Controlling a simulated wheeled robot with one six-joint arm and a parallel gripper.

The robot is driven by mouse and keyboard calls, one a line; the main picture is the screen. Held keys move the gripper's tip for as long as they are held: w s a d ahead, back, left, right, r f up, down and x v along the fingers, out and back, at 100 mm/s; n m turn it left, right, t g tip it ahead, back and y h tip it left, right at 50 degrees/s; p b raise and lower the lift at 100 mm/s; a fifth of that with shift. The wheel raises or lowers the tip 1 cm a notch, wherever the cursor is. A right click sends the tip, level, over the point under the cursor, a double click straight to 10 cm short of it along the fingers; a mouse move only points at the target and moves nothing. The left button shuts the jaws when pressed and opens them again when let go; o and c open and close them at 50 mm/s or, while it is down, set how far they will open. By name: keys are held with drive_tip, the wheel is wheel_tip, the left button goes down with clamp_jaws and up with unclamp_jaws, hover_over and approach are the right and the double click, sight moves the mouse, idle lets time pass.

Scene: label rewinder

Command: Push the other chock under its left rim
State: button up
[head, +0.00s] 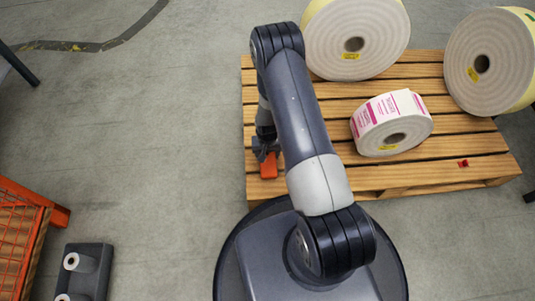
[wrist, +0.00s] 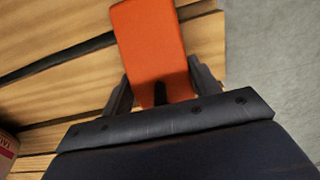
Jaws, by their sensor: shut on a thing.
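An orange chock (head: 269,167) is at the left edge of the wooden pallet. My gripper (head: 266,150) is shut on it; in the wrist view the chock (wrist: 150,45) sits between the two jaws (wrist: 162,90) and sticks out beyond them. Whether the chock touches the boards is unclear. A label roll (head: 402,137) with pink print lies on the pallet to the right of my gripper, apart from the chock. Part of its printed side shows at the left edge of the wrist view (wrist: 7,145). My arm hides part of the pallet between them.
Two large white rolls (head: 375,28) (head: 503,82) stand toward the back of the pallet (head: 480,143). A small red object (head: 463,163) lies on the right-hand boards. An orange mesh crate (head: 22,225) and a dark holder (head: 92,265) with small white rolls are at lower left. The floor left of the pallet is clear.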

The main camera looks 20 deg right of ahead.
drive_tip(key=shift+f, duration=0.2)
drive_tip(key=o, duration=1.2)
drive_tip(key=shift+r, duration=0.1)
drive_tip(key=shift+r+p, duration=0.2)
drive_tip(key=shift+p, duration=0.15)
wheel_tip(320, 180, up, 10)
drive_tip(key=p, duration=0.4)
drive_tip(key=shift+d+r, duration=0.15)
wheel_tip(320, 180, down, 11)
drive_tip(key=b, duration=0.5)
drive_tip(key=shift+f, duration=0.2)
drive_tip(key=shift+r, duration=0.25)
